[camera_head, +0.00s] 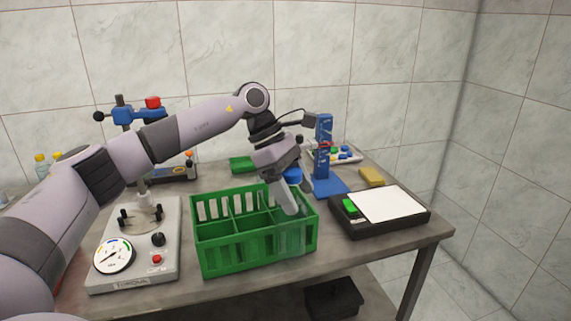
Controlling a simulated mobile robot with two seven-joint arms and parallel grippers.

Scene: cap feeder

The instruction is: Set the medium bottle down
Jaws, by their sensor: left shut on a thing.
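A green divided crate (222,255) stands on the table in the middle of the view. My left gripper (291,202) reaches down over the crate's right end and is shut on the medium bottle. The bottle (294,236) is pale and see-through, and shows faintly at the crate's right-hand compartments. Something blue (293,174), perhaps its cap, shows beside the gripper fingers. The fingers hide much of the bottle, and I cannot tell whether its base touches the crate floor. My right gripper is not in view.
A torque tester (109,274) with a dial stands left of the crate. A black device with a white top (385,203) stands to the right. Behind are a blue stand (324,150), a yellow block (372,177) and a green tray (241,164). A narrow strip of table is free in front.

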